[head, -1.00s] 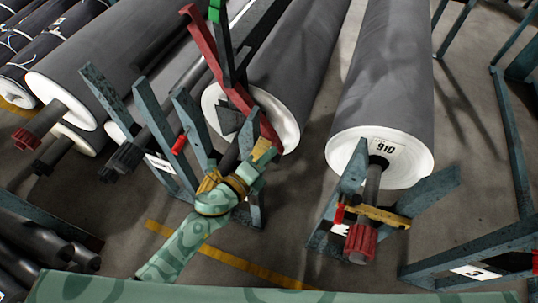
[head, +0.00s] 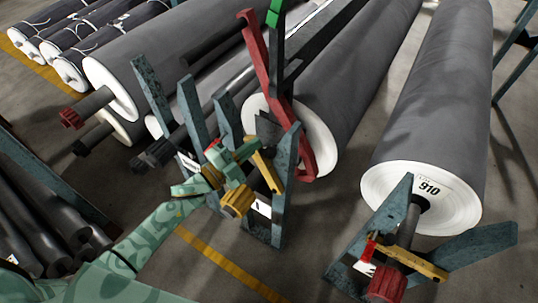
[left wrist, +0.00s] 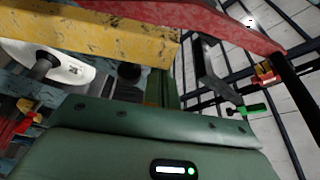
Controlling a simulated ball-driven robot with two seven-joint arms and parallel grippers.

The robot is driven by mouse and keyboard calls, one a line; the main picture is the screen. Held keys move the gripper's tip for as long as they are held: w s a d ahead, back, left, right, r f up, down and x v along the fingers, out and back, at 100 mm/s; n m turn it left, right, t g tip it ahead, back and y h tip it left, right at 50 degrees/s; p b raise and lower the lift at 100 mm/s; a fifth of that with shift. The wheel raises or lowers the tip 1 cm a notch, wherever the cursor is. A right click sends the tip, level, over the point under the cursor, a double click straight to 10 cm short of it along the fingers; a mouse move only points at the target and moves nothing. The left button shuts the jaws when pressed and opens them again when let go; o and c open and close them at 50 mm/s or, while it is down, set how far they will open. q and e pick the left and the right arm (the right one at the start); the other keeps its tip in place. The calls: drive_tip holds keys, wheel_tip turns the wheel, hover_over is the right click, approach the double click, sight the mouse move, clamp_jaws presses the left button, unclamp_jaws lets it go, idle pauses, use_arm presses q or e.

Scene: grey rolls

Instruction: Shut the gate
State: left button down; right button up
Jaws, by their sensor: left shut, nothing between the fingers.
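The gate looks to be the yellow bar (head: 268,172) on the middle blue-grey rack stand (head: 284,165), beside its upright. It slopes down to the right and I cannot tell whether it is latched. My green left gripper (head: 248,152) is shut and empty at the bar's upper end; I cannot tell whether they touch. In the left wrist view the yellow bar (left wrist: 115,38) crosses close in front of my gripper, whose fingertips are hard to make out. My right gripper is not in view.
Other rolls lie at left. Floor between the stands is clear.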

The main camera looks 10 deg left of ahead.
use_arm(q)
drive_tip(key=w+a+f+n+t+b, duration=0.1)
drive_tip(key=a+f+n+b, duration=0.1)
drive_tip(key=a+f+n, duration=0.1)
drive_tip(key=shift+w+a+n+b, duration=0.4)
drive_tip(key=shift+a+n, duration=0.2)
drive_tip(key=shift+a, duration=0.5)
